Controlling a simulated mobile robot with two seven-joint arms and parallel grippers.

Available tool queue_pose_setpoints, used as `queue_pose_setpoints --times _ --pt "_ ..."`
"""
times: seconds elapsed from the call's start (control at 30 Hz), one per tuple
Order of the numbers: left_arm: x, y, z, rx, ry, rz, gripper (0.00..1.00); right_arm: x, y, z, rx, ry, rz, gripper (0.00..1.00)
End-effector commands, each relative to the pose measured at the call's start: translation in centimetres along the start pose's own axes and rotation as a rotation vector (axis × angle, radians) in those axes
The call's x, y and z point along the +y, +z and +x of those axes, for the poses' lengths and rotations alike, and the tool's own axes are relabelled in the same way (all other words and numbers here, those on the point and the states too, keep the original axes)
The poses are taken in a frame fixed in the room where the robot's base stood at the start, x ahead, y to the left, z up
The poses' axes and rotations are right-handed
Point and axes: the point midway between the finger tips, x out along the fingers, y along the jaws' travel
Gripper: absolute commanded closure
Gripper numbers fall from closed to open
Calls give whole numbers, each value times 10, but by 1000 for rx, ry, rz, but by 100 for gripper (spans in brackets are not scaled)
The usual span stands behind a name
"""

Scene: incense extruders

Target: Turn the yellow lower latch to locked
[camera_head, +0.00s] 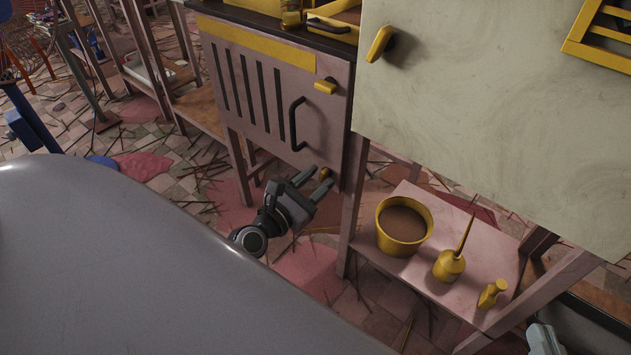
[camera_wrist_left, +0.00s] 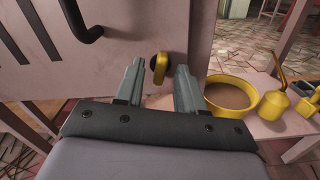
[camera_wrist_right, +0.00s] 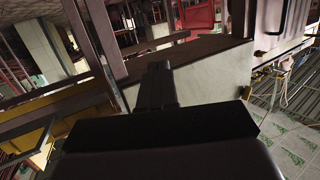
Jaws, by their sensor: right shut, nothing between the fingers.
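The yellow lower latch (camera_head: 325,173) sits low on the pink cabinet door (camera_head: 262,118), near its bottom right corner. In the left wrist view the latch (camera_wrist_left: 160,66) looks longer up and down than across. My left gripper (camera_head: 313,182) is open, with its fingers pointing at the door. In the left wrist view its fingertips (camera_wrist_left: 160,75) lie on either side of the latch, and I cannot tell whether they touch it. My right gripper (camera_wrist_right: 157,82) is shut and empty, away from the latch, before a pale panel.
A yellow upper latch (camera_head: 326,86) and a black handle (camera_head: 296,124) are on the same door. Right of it, a low pink shelf (camera_head: 365,243) carries a yellow bucket (camera_head: 404,240), an oil can (camera_head: 449,266) and a small yellow object (camera_head: 492,294). A pale panel (camera_head: 500,110) stands at right.

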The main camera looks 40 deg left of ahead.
Motion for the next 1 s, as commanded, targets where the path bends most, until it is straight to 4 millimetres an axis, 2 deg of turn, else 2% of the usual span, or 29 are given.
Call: queue_pose_setpoints --times 0.07,0.1,0.2,0.63,1.0 --pt "0 0 0 0 0 0 62 0 0 0 1 0 0 100" --pt "0 0 0 0 0 0 68 0 0 0 1 0 0 100" --pt "0 0 0 0 0 0 100 0 0 0 1 0 0 100" --pt "0 0 0 0 0 47 100 -1 -2 0 -3 -4 6 100" --pt "0 1 0 1 0 309 100 -4 3 2 -44 -21 42 100"
